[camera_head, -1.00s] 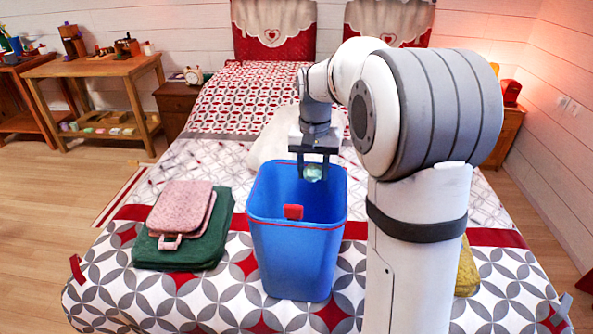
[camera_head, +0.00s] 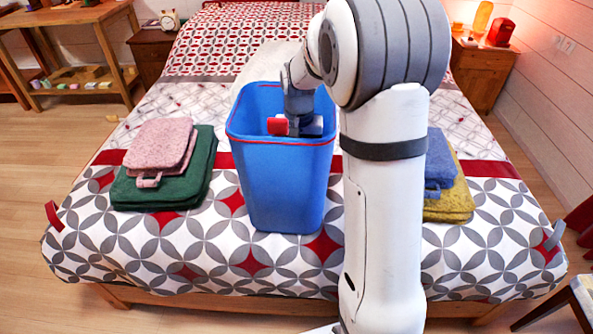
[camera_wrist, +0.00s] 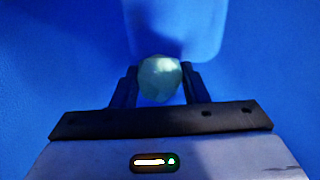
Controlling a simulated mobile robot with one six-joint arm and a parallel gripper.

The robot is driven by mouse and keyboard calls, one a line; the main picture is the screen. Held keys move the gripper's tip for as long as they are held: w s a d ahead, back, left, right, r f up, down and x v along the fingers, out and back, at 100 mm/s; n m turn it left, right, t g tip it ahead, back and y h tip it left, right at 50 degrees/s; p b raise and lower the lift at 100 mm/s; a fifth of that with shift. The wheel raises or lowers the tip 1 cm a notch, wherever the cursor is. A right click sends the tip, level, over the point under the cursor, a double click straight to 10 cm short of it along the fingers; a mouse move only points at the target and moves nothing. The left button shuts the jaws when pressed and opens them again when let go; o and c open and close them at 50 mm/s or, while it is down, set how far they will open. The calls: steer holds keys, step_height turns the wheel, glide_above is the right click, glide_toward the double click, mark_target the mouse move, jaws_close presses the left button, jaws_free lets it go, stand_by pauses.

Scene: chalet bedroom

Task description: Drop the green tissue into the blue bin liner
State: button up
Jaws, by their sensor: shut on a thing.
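The blue bin liner (camera_head: 283,185) is an open-topped blue bin with a red line under its rim, standing upright on the bed. My gripper (camera_wrist: 160,82) is down inside it; in the head view only the wrist end shows above the rim and the fingers are hidden by the bin's front wall. In the wrist view the green tissue (camera_wrist: 160,76), a crumpled pale green ball, sits between my two fingers, which are shut on it. Blue bin walls surround it there.
A pink folded cloth on a green one (camera_head: 172,190) lies left of the bin. Blue and yellow folded cloths (camera_head: 450,200) lie to the right, beyond my arm. A wooden table (camera_head: 75,30) stands at the back left.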

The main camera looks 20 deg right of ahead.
step_height(320, 180, down, 12)
steer(key=shift+r+b, duration=0.15)
steer(key=shift+b, duration=1.05)
steer(key=shift+f+b, duration=0.35)
steer(key=shift+f, duration=0.3)
steer(key=o, duration=1)
steer(key=shift+r, duration=0.1)
step_height(320, 180, up, 13)
steer(key=p, duration=0.3)
steer(key=shift+r+p, duration=0.1)
steer(key=shift+p, duration=0.3)
